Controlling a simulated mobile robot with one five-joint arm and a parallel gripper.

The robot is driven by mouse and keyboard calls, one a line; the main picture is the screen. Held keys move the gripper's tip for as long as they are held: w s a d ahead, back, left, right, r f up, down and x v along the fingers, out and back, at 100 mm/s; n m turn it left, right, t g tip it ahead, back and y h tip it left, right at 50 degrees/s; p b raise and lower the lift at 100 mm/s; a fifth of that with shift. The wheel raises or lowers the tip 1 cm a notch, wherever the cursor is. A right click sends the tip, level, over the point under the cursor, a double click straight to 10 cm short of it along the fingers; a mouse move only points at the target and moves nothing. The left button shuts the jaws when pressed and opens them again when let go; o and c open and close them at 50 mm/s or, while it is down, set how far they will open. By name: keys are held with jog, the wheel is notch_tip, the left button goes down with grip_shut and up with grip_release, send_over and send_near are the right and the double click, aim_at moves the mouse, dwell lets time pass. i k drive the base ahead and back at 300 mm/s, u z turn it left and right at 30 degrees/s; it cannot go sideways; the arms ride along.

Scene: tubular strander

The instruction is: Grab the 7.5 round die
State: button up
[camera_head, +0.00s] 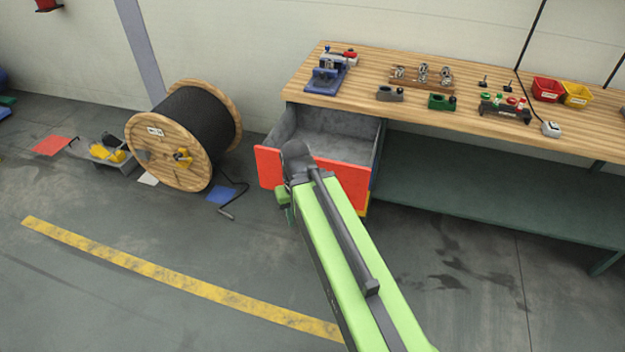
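Three metal round pieces (423,75) that look like dies sit on a wooden rack (417,84) on the workbench. They are too small for any size mark to be read, so I cannot tell which is 7.5. My green arm reaches up from the bottom to a grey joint in front of the open drawer (340,178). This is left of and below the rack, well apart from it.
The wooden bench top (500,117) also holds a blue vise-like device (326,76), a green block (441,102), a tool rack (504,109), a red bin (546,89) and a yellow bin (577,95). The red-fronted drawer juts out. A cable reel (171,150) stands left. The floor in front is open.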

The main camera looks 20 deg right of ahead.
aim_at(329, 62)
jog(key=u, duration=0.4)
jog(key=i, duration=2.9)
jog(key=z, duration=0.65)
